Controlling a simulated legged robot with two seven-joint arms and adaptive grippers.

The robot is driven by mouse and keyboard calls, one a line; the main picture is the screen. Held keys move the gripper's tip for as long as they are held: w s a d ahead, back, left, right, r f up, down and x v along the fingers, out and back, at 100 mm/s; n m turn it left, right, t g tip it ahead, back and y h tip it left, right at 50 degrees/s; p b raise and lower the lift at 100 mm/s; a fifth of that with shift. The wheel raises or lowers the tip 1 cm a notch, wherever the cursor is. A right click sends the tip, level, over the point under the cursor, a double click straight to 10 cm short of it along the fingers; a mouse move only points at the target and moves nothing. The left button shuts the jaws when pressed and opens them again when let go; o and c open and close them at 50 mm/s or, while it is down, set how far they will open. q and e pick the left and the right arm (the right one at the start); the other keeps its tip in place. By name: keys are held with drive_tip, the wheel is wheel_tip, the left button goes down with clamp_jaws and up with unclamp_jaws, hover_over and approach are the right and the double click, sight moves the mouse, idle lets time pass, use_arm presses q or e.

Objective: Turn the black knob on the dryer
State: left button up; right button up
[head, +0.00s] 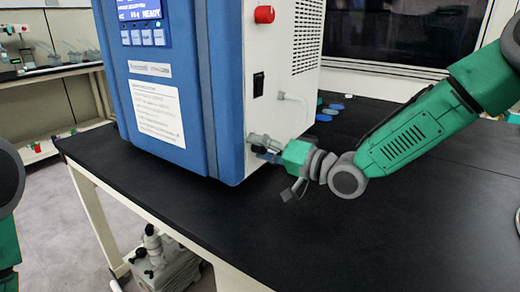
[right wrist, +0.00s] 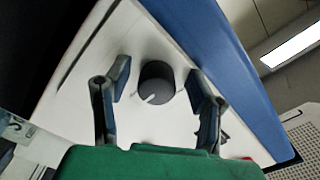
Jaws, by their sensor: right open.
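The freeze dryer (head: 222,90) stands on the black table, with a blue front and a white side panel. In the right wrist view its black knob (right wrist: 157,82) sits on the white panel, its white pointer line towards the lower left. My right gripper (head: 260,150) is at the lower part of that panel in the head view and largely covers the knob there. In the right wrist view my right gripper (right wrist: 160,88) is open, one finger on each side of the knob, with visible gaps. I cannot tell the remaining depth. My left gripper is out of view.
The table's front area is clear.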

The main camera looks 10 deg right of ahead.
drive_tip(key=shift+d+f, duration=0.1)
drive_tip(key=shift+d, duration=0.4)
clamp_jaws()
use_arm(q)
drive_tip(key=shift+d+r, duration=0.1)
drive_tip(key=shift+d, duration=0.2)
use_arm(e)
drive_tip(key=c, duration=1.1)
unclamp_jaws()
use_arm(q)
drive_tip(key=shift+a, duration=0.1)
use_arm(e)
drive_tip(key=shift+a, duration=0.15)
drive_tip(key=n+p, duration=0.1)
drive_tip(key=n, duration=0.7)
drive_tip(key=shift+n, duration=0.3)
drive_tip(key=n, duration=0.4)
drive_tip(key=shift+n, duration=0.3)
use_arm(q)
drive_tip(key=shift+b, duration=0.5)
use_arm(e)
drive_tip(key=n, duration=0.4)
drive_tip(key=shift+s+f+n, duration=0.1)
drive_tip(key=shift+n, duration=0.2)
